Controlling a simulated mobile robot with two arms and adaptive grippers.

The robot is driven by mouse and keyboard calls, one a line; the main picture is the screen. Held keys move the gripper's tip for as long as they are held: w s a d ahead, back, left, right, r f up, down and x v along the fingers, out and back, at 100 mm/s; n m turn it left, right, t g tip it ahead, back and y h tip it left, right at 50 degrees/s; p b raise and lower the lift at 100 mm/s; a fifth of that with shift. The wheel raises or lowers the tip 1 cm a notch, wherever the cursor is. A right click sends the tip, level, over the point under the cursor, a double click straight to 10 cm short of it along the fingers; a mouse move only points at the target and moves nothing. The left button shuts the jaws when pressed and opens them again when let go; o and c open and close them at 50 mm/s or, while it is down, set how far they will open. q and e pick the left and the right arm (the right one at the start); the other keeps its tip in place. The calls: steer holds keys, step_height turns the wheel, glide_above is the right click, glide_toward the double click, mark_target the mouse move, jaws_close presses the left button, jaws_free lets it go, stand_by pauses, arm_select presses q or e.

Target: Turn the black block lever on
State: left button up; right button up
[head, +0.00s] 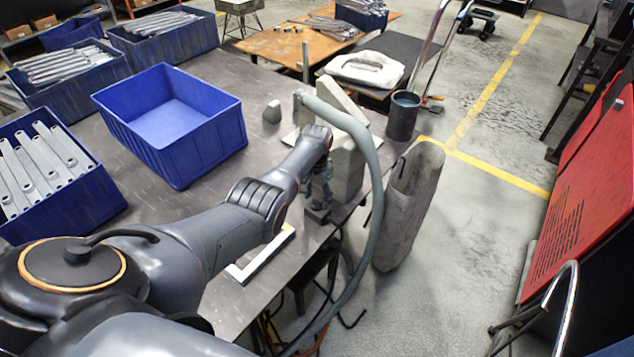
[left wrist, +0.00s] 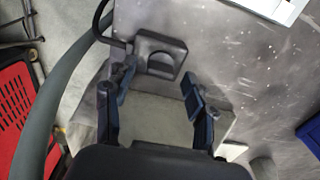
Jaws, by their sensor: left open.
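The black block (left wrist: 158,55) sits near the table's edge. In the left wrist view it is a dark square with rounded corners and a small recessed shape on top; I cannot clearly tell the lever or its position. In the head view the block (head: 317,215) shows small, just below my left gripper (head: 322,192). My left gripper (left wrist: 158,80) is open and empty, its two fingers apart, with the block just beyond the fingertips. My right gripper is not in view.
A grey hose (head: 372,190) arches close beside my gripper. A pale grey block (head: 346,165) stands just behind it. A white and yellow corner frame (head: 262,257) lies in front. An empty blue bin (head: 175,120) and bins of brackets stand to the left.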

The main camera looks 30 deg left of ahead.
arm_select(q)
step_height(320, 180, up, 11)
steer(key=shift+r, duration=0.2)
steer(key=shift+f, duration=0.1)
stand_by(0.5)
